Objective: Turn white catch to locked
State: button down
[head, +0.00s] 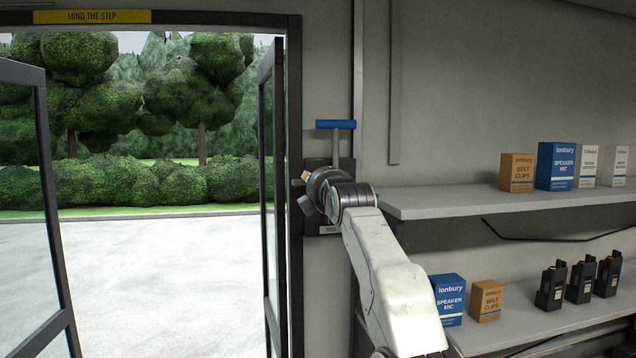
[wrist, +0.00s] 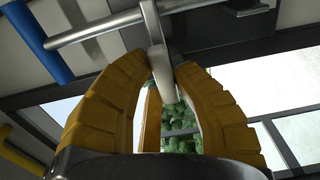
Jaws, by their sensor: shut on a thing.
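The white catch (wrist: 158,62) is a slim pale lever in the wrist view, on a dark mount beside the doorway. My gripper (wrist: 162,70) has its yellow-orange fingers on either side of the catch and is shut on it. In the head view my gripper (head: 307,176) is at the dark panel (head: 316,163) right of the door frame, and my wrist hides the catch there. A label at the panel's foot is partly covered, so I cannot read the catch's setting.
A blue-gripped handle (head: 336,124) stands just above the panel; its blue grip shows in the wrist view (wrist: 38,42). An open glazed door leaf (head: 272,200) is close on the left. Shelves (head: 470,202) with boxes and radios are on the right.

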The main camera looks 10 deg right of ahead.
jog(key=c, duration=1)
grip_release()
jog(key=shift+s, duration=0.1)
jog(key=shift+s, duration=5.9)
